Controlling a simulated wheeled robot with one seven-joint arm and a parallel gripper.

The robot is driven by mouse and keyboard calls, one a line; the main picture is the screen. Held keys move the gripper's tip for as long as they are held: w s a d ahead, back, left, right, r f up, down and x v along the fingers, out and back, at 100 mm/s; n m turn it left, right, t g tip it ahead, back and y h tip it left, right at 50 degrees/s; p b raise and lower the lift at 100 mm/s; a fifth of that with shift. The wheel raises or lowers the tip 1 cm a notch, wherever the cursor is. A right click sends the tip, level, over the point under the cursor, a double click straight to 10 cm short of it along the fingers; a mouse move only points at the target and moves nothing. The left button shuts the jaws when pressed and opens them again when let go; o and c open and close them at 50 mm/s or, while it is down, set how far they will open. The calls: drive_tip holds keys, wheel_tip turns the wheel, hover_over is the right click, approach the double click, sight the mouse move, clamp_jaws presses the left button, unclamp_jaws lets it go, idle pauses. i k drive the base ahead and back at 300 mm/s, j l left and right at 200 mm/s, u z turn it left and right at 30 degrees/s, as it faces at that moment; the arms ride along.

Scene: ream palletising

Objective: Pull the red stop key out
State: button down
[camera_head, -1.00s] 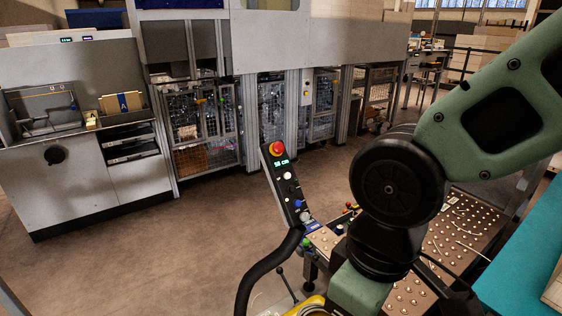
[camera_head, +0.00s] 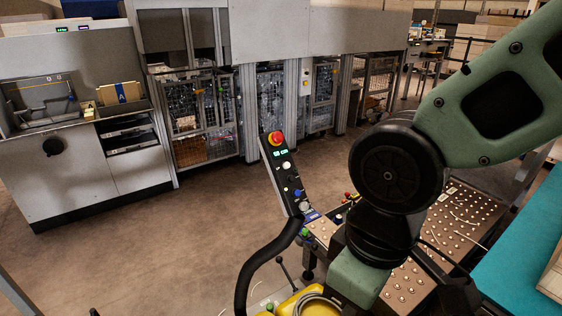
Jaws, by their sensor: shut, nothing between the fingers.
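The red stop key (camera_head: 276,138) is a round red mushroom button on a yellow collar. It sits at the top end of a slim, dark, tilted control panel (camera_head: 291,206) near the picture's middle. I cannot tell from here whether it is pressed in or out. Below it are a small green-lit display (camera_head: 281,154) reading a value in cm, then white, blue and other knobs. My green and black arm fills the right side, well to the right of the key. My gripper does not show in this view.
A curved black handle (camera_head: 262,262) rises below the panel. A table studded with metal balls (camera_head: 465,215) lies behind my arm, with a teal surface (camera_head: 520,260) at right. Grey machines with mesh guards (camera_head: 205,120) line the back. The brown floor (camera_head: 160,235) at left is clear.

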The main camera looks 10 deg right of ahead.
sight(277, 137)
drive_tip(key=i+l+u, duration=0.1)
drive_tip(key=l+u, duration=0.25)
drive_tip(key=l, duration=0.45)
drive_tip(key=l+u, duration=0.4)
drive_tip(key=l, duration=0.35)
